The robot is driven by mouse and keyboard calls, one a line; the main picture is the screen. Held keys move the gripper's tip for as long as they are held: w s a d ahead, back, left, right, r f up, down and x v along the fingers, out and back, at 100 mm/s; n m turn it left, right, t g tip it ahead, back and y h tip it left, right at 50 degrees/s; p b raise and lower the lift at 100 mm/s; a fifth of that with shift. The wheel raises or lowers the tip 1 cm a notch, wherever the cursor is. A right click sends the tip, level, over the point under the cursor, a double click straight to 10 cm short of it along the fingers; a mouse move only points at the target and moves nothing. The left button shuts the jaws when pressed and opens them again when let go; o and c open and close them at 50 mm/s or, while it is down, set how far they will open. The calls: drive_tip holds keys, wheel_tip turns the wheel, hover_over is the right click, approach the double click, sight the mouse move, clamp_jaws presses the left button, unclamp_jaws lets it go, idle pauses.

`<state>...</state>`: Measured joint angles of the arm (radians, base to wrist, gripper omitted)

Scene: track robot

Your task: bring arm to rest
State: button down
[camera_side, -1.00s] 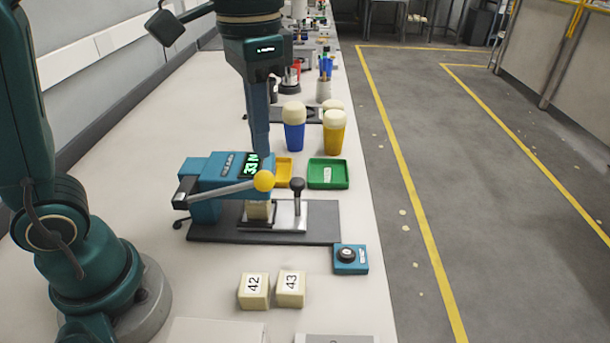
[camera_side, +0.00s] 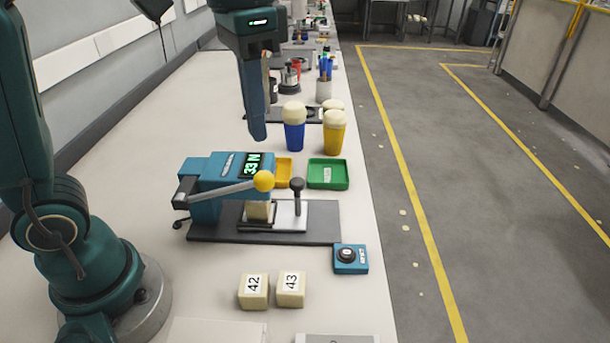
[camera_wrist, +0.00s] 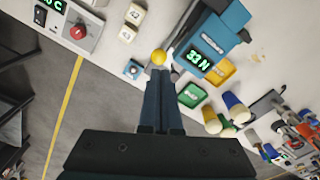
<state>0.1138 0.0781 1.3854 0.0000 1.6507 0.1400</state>
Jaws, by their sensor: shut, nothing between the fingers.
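My gripper (camera_side: 259,136) is shut and empty, pointing down above the bench behind the blue tester. In the wrist view my gripper (camera_wrist: 162,85) shows its two fingers together. The blue tester (camera_side: 222,172) stands on a dark base plate and its display reads 33 N. Its lever ends in a yellow ball (camera_side: 263,181). The tester (camera_wrist: 215,40) also shows in the wrist view. My fingers are apart from it.
A green tray (camera_side: 328,174) and a yellow tray (camera_side: 284,170) lie behind the tester. Blue (camera_side: 294,135) and yellow (camera_side: 334,138) cups with cream tops stand farther back. Blocks 42 (camera_side: 254,291) and 43 (camera_side: 291,289) and a dial box (camera_side: 350,259) are in front. The bench's left side is clear.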

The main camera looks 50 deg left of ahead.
drive_tip(key=s+a+f+n+t, duration=0.2)
drive_tip(key=s+f+n+t, duration=0.1)
drive_tip(key=s+f+t, duration=0.2)
wheel_tip(320, 180, down, 2)
drive_tip(key=shift+s+a+f, duration=0.1)
drive_tip(key=shift+s+a, duration=0.25)
drive_tip(key=shift+s, duration=0.75)
drive_tip(key=c, duration=1.5)
unclamp_jaws()
drive_tip(key=shift+c, duration=0.2)
